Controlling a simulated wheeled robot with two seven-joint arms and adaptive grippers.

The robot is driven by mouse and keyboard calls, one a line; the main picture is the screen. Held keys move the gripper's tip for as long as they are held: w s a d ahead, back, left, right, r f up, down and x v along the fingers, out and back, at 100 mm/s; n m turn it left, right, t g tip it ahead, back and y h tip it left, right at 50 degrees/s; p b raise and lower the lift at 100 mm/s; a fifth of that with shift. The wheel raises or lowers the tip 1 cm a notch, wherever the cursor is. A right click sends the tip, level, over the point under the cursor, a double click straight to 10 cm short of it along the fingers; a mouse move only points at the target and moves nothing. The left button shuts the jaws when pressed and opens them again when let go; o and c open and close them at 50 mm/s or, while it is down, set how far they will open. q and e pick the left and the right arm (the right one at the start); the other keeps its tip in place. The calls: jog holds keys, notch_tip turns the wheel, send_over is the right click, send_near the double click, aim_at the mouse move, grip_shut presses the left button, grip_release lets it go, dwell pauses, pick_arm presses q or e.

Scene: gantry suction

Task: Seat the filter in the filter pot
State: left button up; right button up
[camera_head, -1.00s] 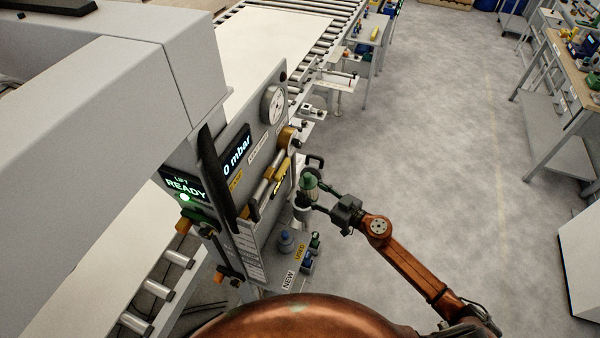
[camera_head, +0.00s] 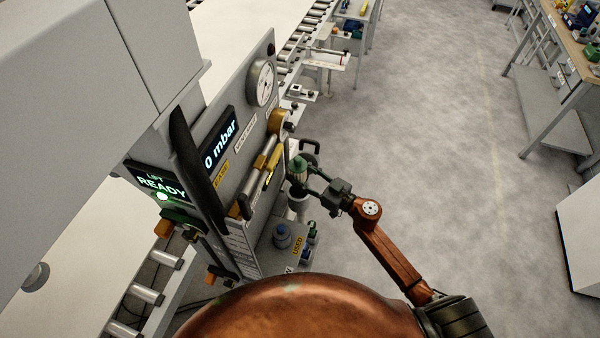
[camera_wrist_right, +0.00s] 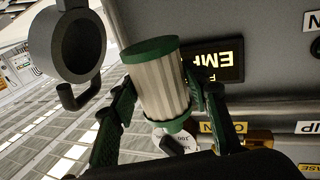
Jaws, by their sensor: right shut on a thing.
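The filter is a pale pleated cylinder with green end caps. It shows in the head view (camera_head: 298,171) and large in the right wrist view (camera_wrist_right: 158,85). My right gripper (camera_head: 307,176) is shut on it, with a green finger on each side in the wrist view (camera_wrist_right: 160,112). The filter pot is a grey open-mouthed cylinder (camera_head: 298,201) just below the filter in the head view. Its round mouth shows beside the filter in the wrist view (camera_wrist_right: 80,46), and the filter appears outside it. My left gripper is not in view.
The grey panel (camera_head: 232,180) with a gauge (camera_head: 262,82) and yellow-ended levers stands close left of the filter. A blue-capped jar (camera_head: 282,236) stands on the shelf below. Open floor lies to the right.

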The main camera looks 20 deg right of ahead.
jog(key=shift+f+b, duration=0.6)
jog(key=shift+f, duration=0.2)
notch_tip(320, 180, down, 4)
jog(key=shift+f+b, duration=0.1)
jog(key=shift+b, duration=1.15)
jog(key=shift+s+p, duration=0.1)
jog(key=shift+p, duration=0.9)
jog(key=shift+f+b, duration=1.5)
jog(key=shift+f, duration=0.85)
jog(key=o, duration=1.5)
jog(key=shift+d+f, duration=0.1)
